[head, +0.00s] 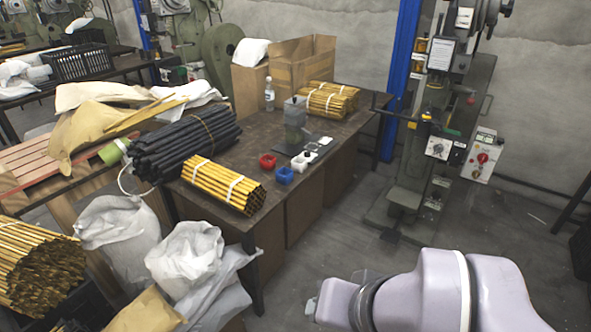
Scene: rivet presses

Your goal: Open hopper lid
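A small grey, see-through container (295,121), which looks like the hopper, stands upright on a dark plate on the brown worktable. Its top looks covered, but it is too small to tell the lid clearly. My arm enters at the bottom right, well apart from the container and nearer to me. Small pale parts at the arm's left end look like my gripper (312,306). The fingers are too hidden to tell whether they are open or shut. I see nothing held there.
On the worktable (262,152) are a red bin (267,161), a blue bin (285,175), a white bin (300,163), a bottle (269,94), rod bundles (225,185) and cardboard boxes (300,62). A green press (440,130) stands right. Sacks (185,252) crowd the lower left. Floor between table and press is clear.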

